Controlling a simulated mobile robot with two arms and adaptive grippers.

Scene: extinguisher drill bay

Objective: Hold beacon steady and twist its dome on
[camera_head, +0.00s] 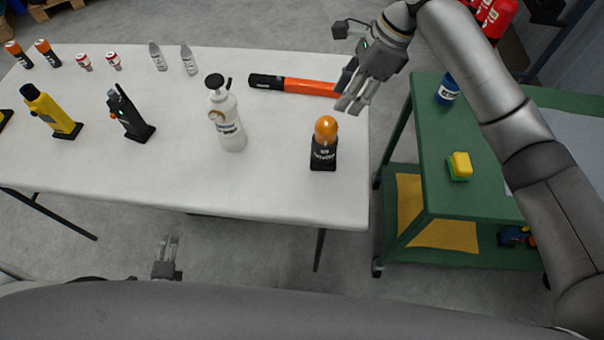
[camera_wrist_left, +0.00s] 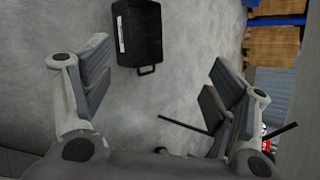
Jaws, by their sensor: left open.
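The beacon (camera_head: 323,157) stands upright near the right end of the white table, with a black body and a pale label. Its orange dome (camera_head: 326,128) sits on top; I cannot tell whether it is threaded on. My right gripper (camera_head: 350,99) is above the table's right edge, up and right of the beacon, its fingers spread and empty, apart from the dome. My left gripper (camera_head: 168,243) is low in front of the table, far from the beacon. It is open and empty; its spread fingers also show in the left wrist view (camera_wrist_left: 155,95), over the floor.
An orange-black baton (camera_head: 295,85) lies behind the beacon, near my right gripper. A white pump bottle (camera_head: 227,120) stands left of it. Radio (camera_head: 128,114), yellow torch (camera_head: 50,110) and small items fill the left. A green cart (camera_head: 425,150) bears a yellow sponge (camera_head: 460,165).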

